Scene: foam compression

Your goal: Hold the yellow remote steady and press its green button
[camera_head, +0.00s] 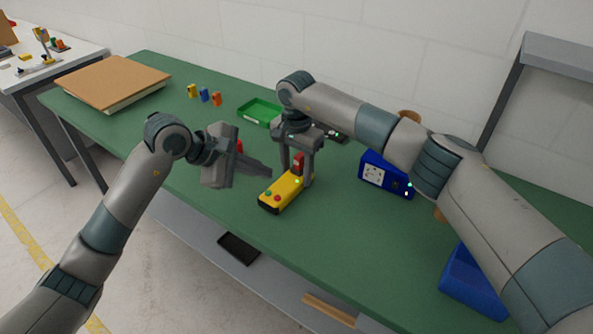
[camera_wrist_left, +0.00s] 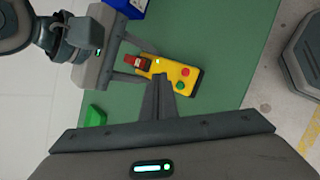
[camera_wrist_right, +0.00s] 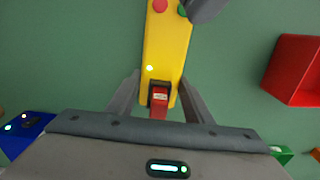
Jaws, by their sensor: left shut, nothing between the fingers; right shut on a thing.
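The yellow remote (camera_head: 283,194) lies on the green table, with a green button (camera_head: 268,193) and a red button (camera_head: 277,198) near its front end. A red switch (camera_wrist_right: 159,97) sits at its other end, near a small lit lamp. My right gripper (camera_head: 297,180) is shut on the remote from above, one finger on each side at the switch end. My left gripper (camera_head: 271,177) is shut and empty, its fingertips above and beside the remote. In the left wrist view the closed fingertips (camera_wrist_left: 158,78) point toward the remote, short of the green button (camera_wrist_left: 186,72).
A blue box with a panel (camera_head: 385,176) stands right of the remote, a blue bin (camera_head: 470,282) at the front right. A green tray (camera_head: 259,112) is behind. A red bin (camera_wrist_right: 296,70) shows in the right wrist view. The table's front edge is close to the remote.

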